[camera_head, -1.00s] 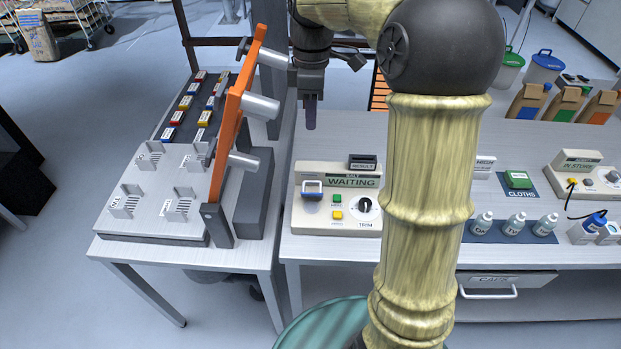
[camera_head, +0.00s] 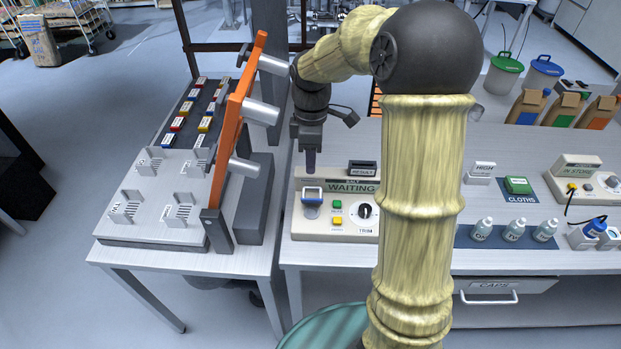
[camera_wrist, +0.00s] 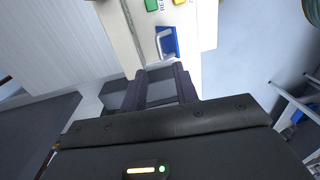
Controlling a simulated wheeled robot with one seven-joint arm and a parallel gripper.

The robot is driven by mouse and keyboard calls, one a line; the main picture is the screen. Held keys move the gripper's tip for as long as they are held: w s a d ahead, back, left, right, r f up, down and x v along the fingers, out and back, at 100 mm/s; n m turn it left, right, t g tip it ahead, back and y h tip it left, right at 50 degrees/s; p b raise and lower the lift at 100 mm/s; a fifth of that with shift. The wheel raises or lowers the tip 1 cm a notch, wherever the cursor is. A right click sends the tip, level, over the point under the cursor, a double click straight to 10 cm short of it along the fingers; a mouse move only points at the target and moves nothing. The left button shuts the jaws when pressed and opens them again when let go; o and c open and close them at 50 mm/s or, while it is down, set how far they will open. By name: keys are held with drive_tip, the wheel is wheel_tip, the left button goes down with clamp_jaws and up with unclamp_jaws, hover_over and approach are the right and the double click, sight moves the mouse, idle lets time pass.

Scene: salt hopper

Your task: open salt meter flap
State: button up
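The salt meter (camera_head: 335,226) is a beige box on the grey bench, with a display reading WAITING, green and yellow buttons and a trim knob. Its flap (camera_head: 312,197) is a small blue-framed piece at the left of the meter's face. In the wrist view the flap (camera_wrist: 168,42) is blue with a pale metal loop handle, and it looks closed. My gripper (camera_head: 311,163) points down just above and behind the flap. In the wrist view my gripper (camera_wrist: 161,78) shows two dark fingers apart with nothing between them, just short of the flap.
An orange upright frame (camera_head: 236,110) with grey cylinders stands left of my gripper. A block marked RESULT (camera_head: 362,168) sits on the meter's back right. Small white bottles (camera_head: 514,229) stand farther right. The bench in front of the meter is narrow.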

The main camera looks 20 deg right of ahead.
sight(311, 187)
drive_tip(key=f, duration=0.7)
drive_tip(key=shift+s+a, duration=0.1)
drive_tip(key=shift+s, duration=0.2)
clamp_jaws()
